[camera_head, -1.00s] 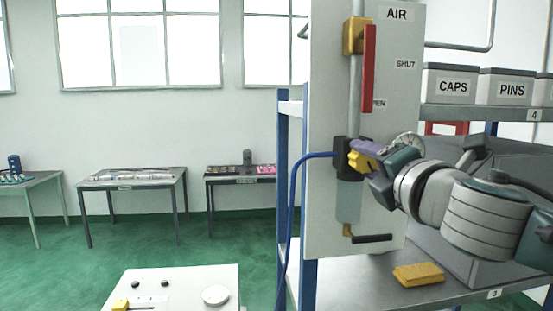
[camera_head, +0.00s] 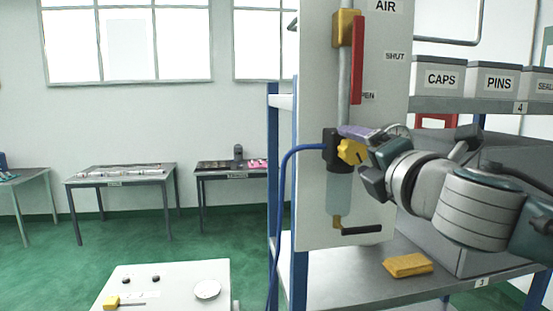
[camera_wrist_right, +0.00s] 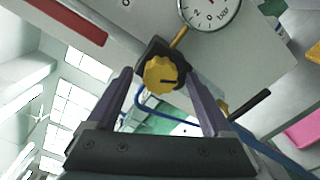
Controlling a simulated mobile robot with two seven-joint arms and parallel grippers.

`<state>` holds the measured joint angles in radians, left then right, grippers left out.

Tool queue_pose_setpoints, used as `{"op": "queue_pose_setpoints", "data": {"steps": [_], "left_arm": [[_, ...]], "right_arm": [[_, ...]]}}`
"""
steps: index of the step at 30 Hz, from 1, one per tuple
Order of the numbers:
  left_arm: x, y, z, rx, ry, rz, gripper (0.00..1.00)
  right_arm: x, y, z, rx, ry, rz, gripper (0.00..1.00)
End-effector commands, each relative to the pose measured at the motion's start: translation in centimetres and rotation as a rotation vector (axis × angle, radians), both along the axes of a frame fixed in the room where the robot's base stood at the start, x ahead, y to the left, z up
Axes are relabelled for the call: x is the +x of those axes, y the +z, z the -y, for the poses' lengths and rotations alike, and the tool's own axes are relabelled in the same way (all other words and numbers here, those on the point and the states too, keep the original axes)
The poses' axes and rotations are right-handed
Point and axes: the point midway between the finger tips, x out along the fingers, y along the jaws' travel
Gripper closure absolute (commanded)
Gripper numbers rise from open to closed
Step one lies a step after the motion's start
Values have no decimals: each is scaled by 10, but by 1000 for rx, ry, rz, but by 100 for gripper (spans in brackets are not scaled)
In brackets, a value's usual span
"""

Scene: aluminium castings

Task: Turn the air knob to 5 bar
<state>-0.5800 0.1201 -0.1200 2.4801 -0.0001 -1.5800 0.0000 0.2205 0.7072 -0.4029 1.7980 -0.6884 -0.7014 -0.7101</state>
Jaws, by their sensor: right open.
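The yellow air knob (camera_head: 352,152) sits on the front of the black regulator (camera_head: 331,138) on the upright air panel. In the wrist view the knob (camera_wrist_right: 160,75) shows face-on, with a dark mark on it. My right gripper (camera_head: 362,150) is open, its purple fingers on either side of the knob. In the wrist view clear gaps show between the knob and both fingers (camera_wrist_right: 158,84). The round pressure gauge (camera_wrist_right: 210,8) is cut off by the top edge there, so its reading cannot be told. In the head view my gripper mostly hides the gauge (camera_head: 399,132). My left gripper is not in view.
The panel (camera_head: 310,215) also carries a red lever (camera_head: 358,60) above and a black-handled drain valve (camera_head: 360,229) below. A blue hose (camera_head: 283,185) runs left from the regulator. A yellow sponge-like block (camera_head: 408,265) lies on the shelf below my right arm.

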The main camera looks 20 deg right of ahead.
Motion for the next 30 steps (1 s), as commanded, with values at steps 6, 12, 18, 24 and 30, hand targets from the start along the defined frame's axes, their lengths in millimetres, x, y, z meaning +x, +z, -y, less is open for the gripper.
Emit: {"op": "queue_pose_setpoints", "data": {"steps": [6, 12, 18, 24, 30], "left_arm": [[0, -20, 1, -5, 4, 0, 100], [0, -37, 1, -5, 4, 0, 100], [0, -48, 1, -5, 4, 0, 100], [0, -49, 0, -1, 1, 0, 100], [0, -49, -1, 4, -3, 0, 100]], "right_arm": [[-31, -6, -8, -1, 4, -1, 15], [-62, -6, -16, -2, 5, -2, 15], [-84, -4, -20, 0, 2, -3, 15], [-90, -1, -21, -2, 1, -2, 15], [-90, 0, -22, -2, 1, -2, 15]]}}
